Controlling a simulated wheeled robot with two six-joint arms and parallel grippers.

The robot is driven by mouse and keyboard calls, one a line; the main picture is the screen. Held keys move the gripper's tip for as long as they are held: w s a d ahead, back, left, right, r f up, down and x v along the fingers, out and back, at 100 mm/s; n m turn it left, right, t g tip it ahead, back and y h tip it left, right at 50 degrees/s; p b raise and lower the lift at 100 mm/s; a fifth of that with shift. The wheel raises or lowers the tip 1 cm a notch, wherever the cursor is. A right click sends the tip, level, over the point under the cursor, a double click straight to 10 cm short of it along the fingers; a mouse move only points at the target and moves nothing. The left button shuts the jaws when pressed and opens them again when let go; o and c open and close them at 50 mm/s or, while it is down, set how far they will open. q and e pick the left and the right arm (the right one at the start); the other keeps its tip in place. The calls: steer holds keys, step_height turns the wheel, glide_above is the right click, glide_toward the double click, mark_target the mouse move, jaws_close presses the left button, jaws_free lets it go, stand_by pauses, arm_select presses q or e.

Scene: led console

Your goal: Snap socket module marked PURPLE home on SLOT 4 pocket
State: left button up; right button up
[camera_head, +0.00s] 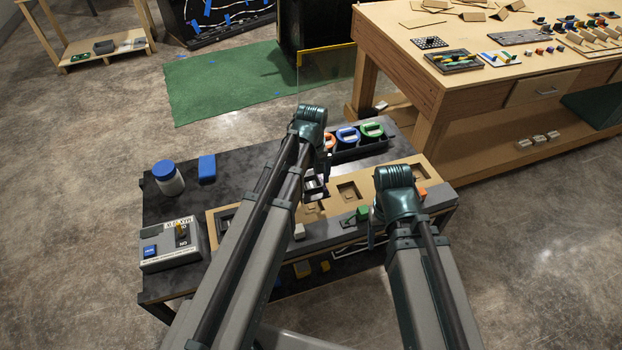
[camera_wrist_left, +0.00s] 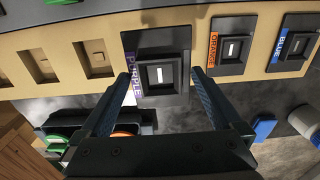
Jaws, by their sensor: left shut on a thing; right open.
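The black socket module marked PURPLE (camera_wrist_left: 163,42) is upright between the fingers of my left gripper (camera_wrist_left: 160,78) in the left wrist view. The gripper is shut on its raised square middle. In the head view this module (camera_head: 316,187) shows below my left gripper (camera_head: 318,172), over the tan board (camera_head: 330,199). It looks larger than its neighbours in the wrist view; whether it touches the board I cannot tell. Empty pockets (camera_wrist_left: 97,58) lie to its left there. No SLOT 4 marking is readable. My right gripper (camera_head: 373,230) is open at the board's right part, partly hidden by its wrist.
ORANGE (camera_wrist_left: 228,47) and BLUE (camera_wrist_left: 295,45) modules sit in the board. A dark rack (camera_head: 360,147) with coloured rings stands behind it. A grey switch box (camera_head: 170,247), a blue-lidded jar (camera_head: 168,180) and a blue block (camera_head: 207,168) are at the left.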

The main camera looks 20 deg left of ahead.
arm_select(q)
steer(key=shift+f+b, duration=2.75)
steer(key=shift+f, duration=0.2)
steer(key=shift+f+b, duration=1)
steer(key=o, duration=0.9)
steer(key=shift+r, duration=0.1)
step_height(320, 180, up, 14)
steer(key=p, duration=1.4)
steer(key=shift+f, duration=0.2)
